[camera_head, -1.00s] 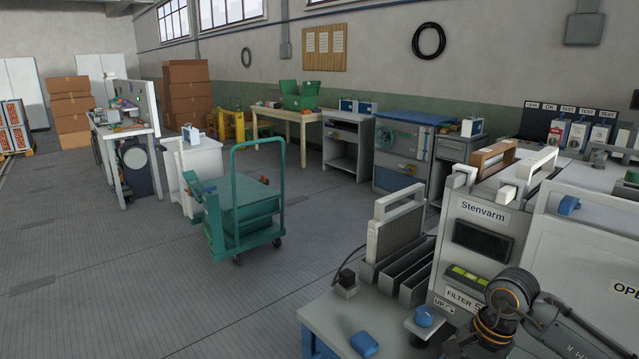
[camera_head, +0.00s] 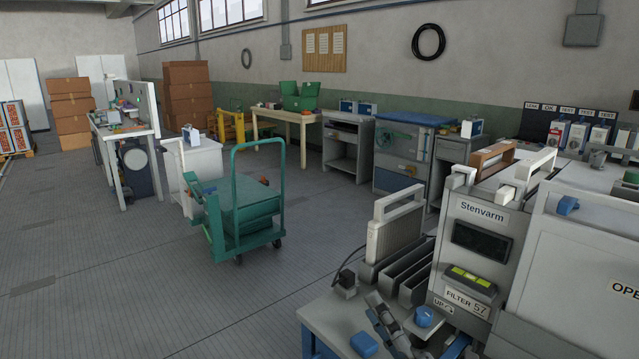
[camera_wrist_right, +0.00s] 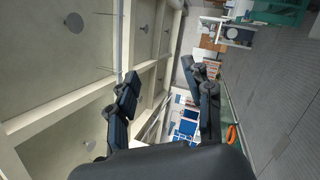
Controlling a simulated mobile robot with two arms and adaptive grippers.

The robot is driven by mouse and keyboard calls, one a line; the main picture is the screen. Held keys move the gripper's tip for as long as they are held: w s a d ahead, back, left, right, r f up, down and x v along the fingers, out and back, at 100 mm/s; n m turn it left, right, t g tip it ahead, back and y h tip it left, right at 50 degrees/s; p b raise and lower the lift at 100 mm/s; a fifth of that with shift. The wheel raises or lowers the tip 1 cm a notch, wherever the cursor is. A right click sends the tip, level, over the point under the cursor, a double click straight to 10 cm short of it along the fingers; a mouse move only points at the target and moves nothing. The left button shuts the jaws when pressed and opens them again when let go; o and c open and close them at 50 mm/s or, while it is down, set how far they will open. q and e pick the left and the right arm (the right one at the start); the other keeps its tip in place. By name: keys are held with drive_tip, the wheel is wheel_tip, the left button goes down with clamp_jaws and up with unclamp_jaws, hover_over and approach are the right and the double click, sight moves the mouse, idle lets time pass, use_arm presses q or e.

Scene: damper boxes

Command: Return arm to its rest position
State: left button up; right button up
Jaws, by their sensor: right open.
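My right gripper (camera_head: 376,310) shows at the bottom of the head view, dark and slim, with its fingers pointing up and to the left. It is in front of the bench's right part, between a blue block (camera_head: 364,344) and a blue knob (camera_head: 424,316) in the picture. In the right wrist view its two dark fingers (camera_wrist_right: 166,95) stand wide apart with nothing between them. That view looks sideways past the ceiling beams and across the room. Most of my right arm is out of view. My left gripper is in neither view.
The grey Stenvarm unit (camera_head: 478,246) with a filter label stands just right of my gripper. A green cart (camera_head: 245,205) stands on the floor beyond. Open floor (camera_head: 120,270) lies left.

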drive_tip(key=s+d+f+m+g+h, duration=0.35)
drive_tip(key=d+f+m+h, duration=0.25)
drive_tip(key=f+m, duration=0.4)
drive_tip(key=s+d+f+m+g+h, duration=0.35)
drive_tip(key=d+f+m+h, duration=0.2)
drive_tip(key=f+m, duration=0.35)
drive_tip(key=s+f+m+g+y, duration=0.1)
drive_tip(key=s+f+m+g, duration=0.3)
drive_tip(key=s, duration=0.5)
drive_tip(key=s+f+m+g, duration=0.3)
drive_tip(key=s+f+g, duration=0.25)
drive_tip(key=s, duration=0.45)
wheel_tip(320, 180, down, 26)
drive_tip(key=s+f+p, duration=0.1)
drive_tip(key=s+p, duration=0.1)
drive_tip(key=p, duration=0.1)
drive_tip(key=s+d+f+g, duration=0.1)
drive_tip(key=s+f, duration=0.5)
drive_tip(key=s, duration=0.2)
drive_tip(key=s+d+f+g+p, duration=0.1)
drive_tip(key=s+f, duration=0.5)
drive_tip(key=s, duration=0.2)
drive_tip(key=shift+d+n, duration=0.25)
drive_tip(key=shift+n, duration=0.15)
